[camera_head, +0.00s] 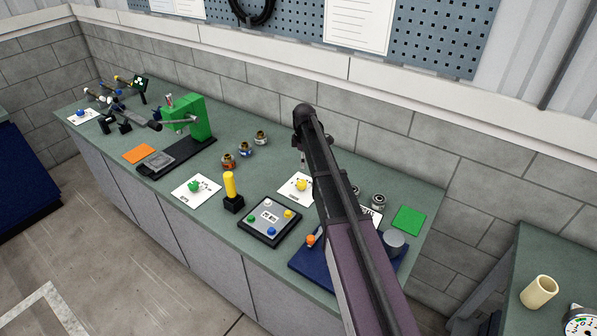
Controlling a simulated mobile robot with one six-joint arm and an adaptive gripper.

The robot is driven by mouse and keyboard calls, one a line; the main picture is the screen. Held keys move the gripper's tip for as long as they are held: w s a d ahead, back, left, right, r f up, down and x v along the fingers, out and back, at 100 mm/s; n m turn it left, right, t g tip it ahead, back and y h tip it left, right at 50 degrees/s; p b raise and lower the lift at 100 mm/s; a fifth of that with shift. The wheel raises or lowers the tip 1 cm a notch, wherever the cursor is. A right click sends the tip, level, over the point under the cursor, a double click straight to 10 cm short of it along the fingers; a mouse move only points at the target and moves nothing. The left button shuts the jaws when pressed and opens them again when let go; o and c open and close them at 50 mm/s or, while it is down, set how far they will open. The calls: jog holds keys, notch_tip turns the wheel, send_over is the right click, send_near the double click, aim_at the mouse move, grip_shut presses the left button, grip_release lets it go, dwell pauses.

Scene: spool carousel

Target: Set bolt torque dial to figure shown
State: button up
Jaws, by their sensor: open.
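A round white dial (581,322) with dark marks and small coloured patches around its face sits at the lower right, cut off by the picture edge. Its setting is too small to read. A white card with dark figures (373,214) shows just right of my arm, partly hidden by it; I cannot read it. A grey panel (270,217) on the green bench has coloured buttons and a small white label with dark marks, also unreadable. My arm rises from the bottom across the bench. My gripper does not show.
A green bench (226,250) runs along the block wall, with a green press (198,118), a yellow-handled lever (230,185) and a blue base (300,262) partly behind my arm. A cream cup (539,291) stands near the dial. Floor at left is clear.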

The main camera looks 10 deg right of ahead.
aim_at(301, 182)
jog(key=shift+w+a+r, duration=0.2)
jog(key=shift+w+r, duration=0.05)
jog(key=shift+w, duration=0.5)
jog(key=shift+f, duration=0.2)
notch_tip(301, 182, down, 14)
jog(key=b, duration=1.3)
jog(key=shift+r+b, duration=0.25)
jog(key=shift+b, duration=0.1)
